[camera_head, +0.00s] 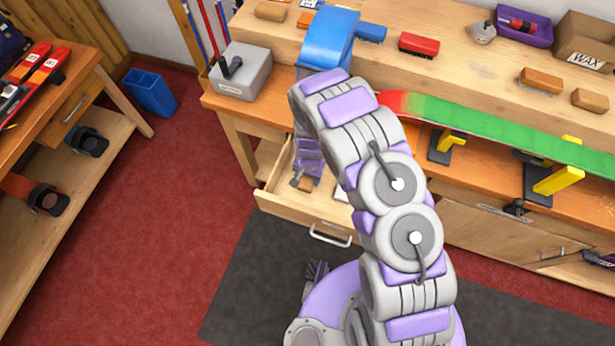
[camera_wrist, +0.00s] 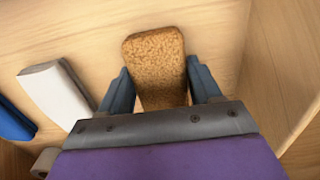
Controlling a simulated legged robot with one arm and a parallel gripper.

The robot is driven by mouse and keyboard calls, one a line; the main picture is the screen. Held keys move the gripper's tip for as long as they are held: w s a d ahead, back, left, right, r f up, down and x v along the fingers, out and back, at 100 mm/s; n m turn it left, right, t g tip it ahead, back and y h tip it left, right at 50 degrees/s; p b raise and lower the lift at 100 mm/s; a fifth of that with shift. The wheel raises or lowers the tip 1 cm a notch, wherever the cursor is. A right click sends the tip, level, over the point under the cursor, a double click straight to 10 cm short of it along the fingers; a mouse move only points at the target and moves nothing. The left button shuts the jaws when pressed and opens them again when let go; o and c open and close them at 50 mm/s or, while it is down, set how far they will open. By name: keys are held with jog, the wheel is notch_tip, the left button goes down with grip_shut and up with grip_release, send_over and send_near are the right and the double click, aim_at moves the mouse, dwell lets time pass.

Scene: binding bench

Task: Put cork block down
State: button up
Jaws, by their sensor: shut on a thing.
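A brown, speckled cork block (camera_wrist: 157,62) is between the two fingers of my gripper (camera_wrist: 160,84) in the wrist view. The gripper is shut on it, and the block's far end sticks out past the fingertips. In the head view my gripper (camera_head: 305,181) reaches down into the open wooden drawer (camera_head: 272,203) under the bench, with the small brown end of the block (camera_head: 307,184) showing at its tip. The drawer floor lies below the block. I cannot tell whether the block touches it.
In the drawer, left in the wrist view, are a white block (camera_wrist: 58,93), a blue item (camera_wrist: 13,122) and a small pale roll (camera_wrist: 45,161). A drawer wall (camera_wrist: 285,75) stands at right. Above, the bench holds a grey box (camera_head: 241,72) and a green ski (camera_head: 480,125).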

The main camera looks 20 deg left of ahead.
jog(key=shift+a, duration=0.15)
jog(key=shift+a, duration=0.1)
jog(key=o, duration=0.8)
jog(key=shift+a, duration=0.1)
jog(key=shift+o, duration=1.1)
jog(key=shift+d, duration=0.2)
notch_tip(320, 180, up, 12)
jog(key=p, duration=0.3)
jog(key=shift+w, duration=0.25)
jog(key=shift+d+r, duration=0.1)
jog(key=shift+d, duration=0.05)
